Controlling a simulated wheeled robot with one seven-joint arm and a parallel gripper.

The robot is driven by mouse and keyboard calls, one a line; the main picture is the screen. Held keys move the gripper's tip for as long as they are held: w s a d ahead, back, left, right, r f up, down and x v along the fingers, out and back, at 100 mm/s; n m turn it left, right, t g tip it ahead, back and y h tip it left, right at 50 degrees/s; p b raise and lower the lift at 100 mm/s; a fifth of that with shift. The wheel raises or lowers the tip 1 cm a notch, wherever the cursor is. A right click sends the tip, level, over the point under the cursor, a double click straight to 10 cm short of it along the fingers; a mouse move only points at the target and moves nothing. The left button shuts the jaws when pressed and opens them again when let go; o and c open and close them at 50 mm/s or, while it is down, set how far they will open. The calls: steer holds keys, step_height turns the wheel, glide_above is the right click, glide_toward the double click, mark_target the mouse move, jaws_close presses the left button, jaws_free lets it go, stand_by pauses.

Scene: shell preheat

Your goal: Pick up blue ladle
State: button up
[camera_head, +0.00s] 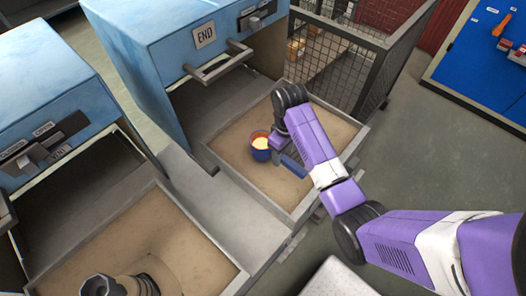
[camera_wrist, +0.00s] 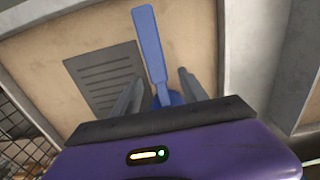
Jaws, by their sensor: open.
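The blue ladle (camera_head: 261,148) stands in the sand-coloured tray under the blue END box, with bright glowing orange-yellow contents in its bowl. Its blue handle (camera_head: 293,166) points toward the lower right in the head view. My gripper (camera_wrist: 160,80) is open. In the wrist view the flat handle of the blue ladle (camera_wrist: 149,45) runs up the picture between the two grey fingers, with gaps on both sides. Part of the bowl shows low between the fingers; the rest is hidden by my gripper. In the head view my wrist hides part of the ladle.
The tray's grey rim (camera_head: 240,181) surrounds the ladle. The END box (camera_head: 204,35) with its bar handle stands behind. A wire mesh cage (camera_head: 335,55) is close behind the tray. A second tray (camera_head: 165,240) lies lower left. A grey slotted plate (camera_wrist: 108,75) shows beside the handle.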

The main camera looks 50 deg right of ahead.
mark_target(283, 162)
steer(key=shift+s+d+f+p, duration=0.1)
steer(key=shift+f+p, duration=0.1)
steer(key=shift+f, duration=1.15)
steer(key=shift+s+f+p, duration=0.1)
steer(key=shift+f+p, duration=0.05)
steer(key=shift+f, duration=1.2)
jaws_close()
